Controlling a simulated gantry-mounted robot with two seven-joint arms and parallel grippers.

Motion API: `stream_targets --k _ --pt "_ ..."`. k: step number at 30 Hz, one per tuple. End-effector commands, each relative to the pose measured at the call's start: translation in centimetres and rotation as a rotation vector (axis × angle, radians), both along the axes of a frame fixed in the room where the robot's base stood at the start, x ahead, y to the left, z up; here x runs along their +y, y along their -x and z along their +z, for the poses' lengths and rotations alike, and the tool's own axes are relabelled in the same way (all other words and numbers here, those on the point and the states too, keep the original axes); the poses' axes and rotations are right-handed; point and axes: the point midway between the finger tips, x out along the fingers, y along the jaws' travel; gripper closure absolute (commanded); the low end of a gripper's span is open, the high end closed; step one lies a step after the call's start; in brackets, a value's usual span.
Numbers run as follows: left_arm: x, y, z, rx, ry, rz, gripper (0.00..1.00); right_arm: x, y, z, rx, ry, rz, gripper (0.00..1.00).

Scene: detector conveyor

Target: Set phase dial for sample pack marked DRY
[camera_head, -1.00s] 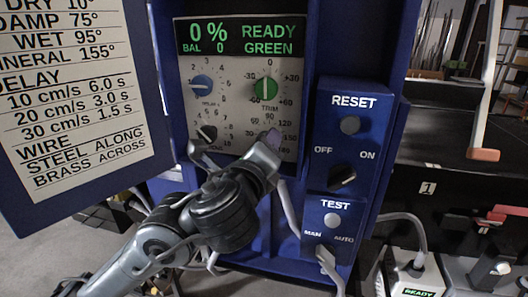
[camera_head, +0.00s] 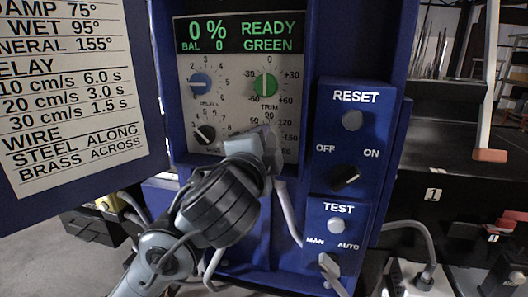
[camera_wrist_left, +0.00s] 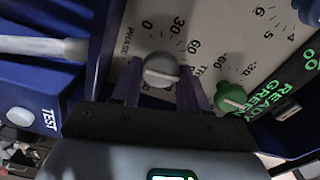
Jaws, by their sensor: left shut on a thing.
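The phase dial (camera_wrist_left: 160,70) is a round grey knob with a pale pointer line, beside the PHASE scale in the left wrist view. My left gripper (camera_wrist_left: 158,84) has one finger on each side of the knob and is shut on it. In the head view my left gripper (camera_head: 268,150) is at the lower right of the control panel (camera_head: 238,100) and hides the phase dial. The exact angle set is hard to read. The setting chart (camera_head: 70,90) at the left shows DAMP 75°, WET 95° and 155° below; its DRY line is out of view. My right gripper is not in view.
The display (camera_head: 240,36) reads 0 %, BAL 0, READY GREEN. A blue knob (camera_head: 201,84), a green knob (camera_head: 265,85) and a black knob (camera_head: 205,134) surround the grip area.

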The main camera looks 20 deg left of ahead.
Motion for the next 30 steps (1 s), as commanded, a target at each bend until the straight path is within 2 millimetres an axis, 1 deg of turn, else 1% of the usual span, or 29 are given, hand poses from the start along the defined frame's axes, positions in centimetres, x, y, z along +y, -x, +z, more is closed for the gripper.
stream_targets --k 1,30 --pt "0.0 0.0 -0.2 -0.007 0.047 -0.001 0.86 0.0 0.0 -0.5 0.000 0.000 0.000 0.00" --pt "0.1 0.0 0.0 -0.112 0.961 -0.001 0.86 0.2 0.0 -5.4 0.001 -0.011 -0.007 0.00"
